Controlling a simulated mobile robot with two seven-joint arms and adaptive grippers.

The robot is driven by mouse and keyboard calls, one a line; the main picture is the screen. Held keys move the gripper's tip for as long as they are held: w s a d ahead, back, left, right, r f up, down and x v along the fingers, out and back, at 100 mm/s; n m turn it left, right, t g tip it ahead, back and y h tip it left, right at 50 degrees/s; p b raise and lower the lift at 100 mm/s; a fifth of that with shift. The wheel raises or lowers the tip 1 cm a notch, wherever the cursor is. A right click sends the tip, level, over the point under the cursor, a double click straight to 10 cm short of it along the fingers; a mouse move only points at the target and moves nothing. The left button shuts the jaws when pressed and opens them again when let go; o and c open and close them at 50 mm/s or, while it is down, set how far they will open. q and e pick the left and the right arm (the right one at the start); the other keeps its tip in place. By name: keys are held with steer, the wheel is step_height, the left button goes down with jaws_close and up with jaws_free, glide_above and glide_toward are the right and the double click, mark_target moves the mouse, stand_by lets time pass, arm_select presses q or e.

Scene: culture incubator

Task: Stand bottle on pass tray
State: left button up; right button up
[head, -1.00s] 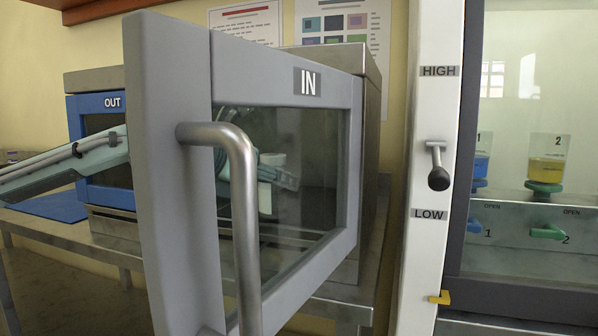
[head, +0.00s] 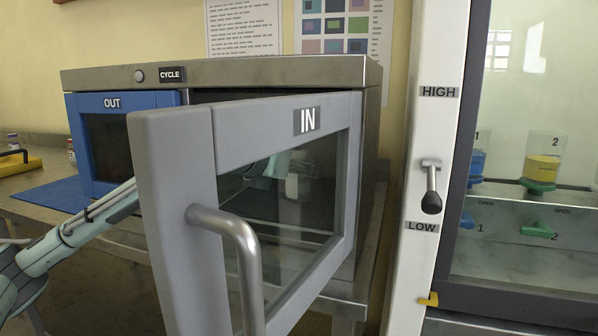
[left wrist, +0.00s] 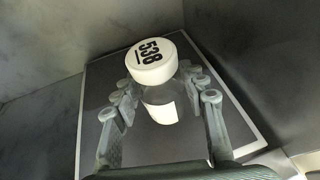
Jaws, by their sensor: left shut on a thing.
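In the left wrist view a bottle with a white cap (left wrist: 152,62) marked 538 and a pale label stands between the fingers of my left gripper (left wrist: 160,98). The gripper is shut on it. Behind and below it is a square grey tray (left wrist: 97,88) with a light rim, inside a dark-walled chamber. I cannot tell whether the bottle's base touches the tray. In the head view my left arm reaches behind the open grey IN door (head: 180,200) and shows dimly through its glass. The bottle is not clear there. My right gripper is not in view.
The IN door, with a bent metal handle (head: 240,265), stands open toward me. A blue OUT door (head: 110,145) is shut at left, beside a blue mat (head: 50,198). A lever (head: 431,195) on a white post and a glass-fronted cabinet stand at right.

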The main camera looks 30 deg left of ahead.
arm_select(q)
steer(key=shift+w+f, duration=0.25)
steer(key=shift+f, duration=0.3)
steer(key=shift+f+b, duration=0.2)
steer(key=shift+b, duration=0.1)
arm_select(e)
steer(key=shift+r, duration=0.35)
arm_select(q)
steer(key=shift+s, duration=0.1)
steer(key=o, duration=1.3)
steer(key=shift+f, duration=0.15)
